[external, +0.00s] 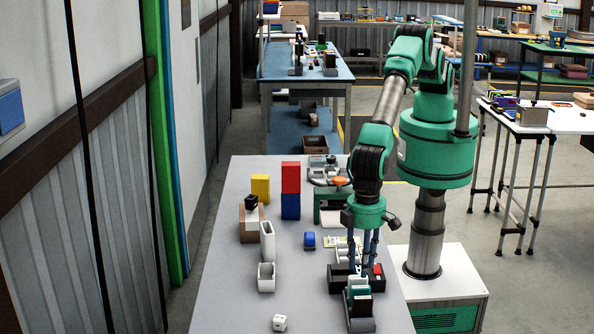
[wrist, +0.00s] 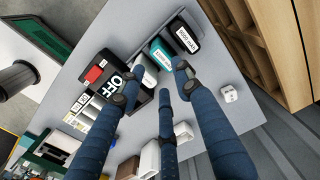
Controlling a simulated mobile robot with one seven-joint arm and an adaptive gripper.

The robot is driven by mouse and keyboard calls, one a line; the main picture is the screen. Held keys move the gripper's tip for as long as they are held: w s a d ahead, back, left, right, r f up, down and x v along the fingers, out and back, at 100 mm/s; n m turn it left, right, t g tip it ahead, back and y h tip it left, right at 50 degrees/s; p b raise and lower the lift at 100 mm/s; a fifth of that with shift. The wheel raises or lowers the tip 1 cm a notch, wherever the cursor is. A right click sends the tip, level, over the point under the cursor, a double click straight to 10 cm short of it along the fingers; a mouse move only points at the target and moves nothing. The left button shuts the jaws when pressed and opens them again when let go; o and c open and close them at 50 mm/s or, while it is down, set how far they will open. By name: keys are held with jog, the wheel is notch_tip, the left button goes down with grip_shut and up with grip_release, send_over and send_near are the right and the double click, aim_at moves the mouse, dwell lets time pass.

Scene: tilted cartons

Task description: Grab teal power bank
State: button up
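The teal power bank (wrist: 159,50) stands among other slim items in a dark carton in the wrist view, with a black item labelled 20000 mAh (wrist: 185,38) beside it. In the external view the teal piece (external: 357,284) shows at the upper part of a dark tilted carton (external: 360,323) near the table's front right. My gripper (wrist: 156,88) has blue fingers that are spread apart with nothing seen between them. In the external view my gripper (external: 364,262) points down just behind and above the teal piece. The fingertips partly cover the nearby items.
A second dark box (external: 338,282) with a red item (external: 378,269) sits close beside the gripper. White open bins (external: 266,278), a blue item (external: 309,240), stacked red and blue blocks (external: 290,178) and a white cube (external: 279,322) stand to the left.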

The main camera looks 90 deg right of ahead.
aim_at(360, 286)
jog(key=shift+f, duration=1.55)
jog(key=shift+f, duration=0.1)
jog(key=shift+w+f, duration=0.1)
jog(key=shift+f, duration=2.4)
jog(key=shift+a, duration=0.1)
grip_shut()
jog(key=shift+r, duration=0.15)
jog(key=shift+r, duration=4.9)
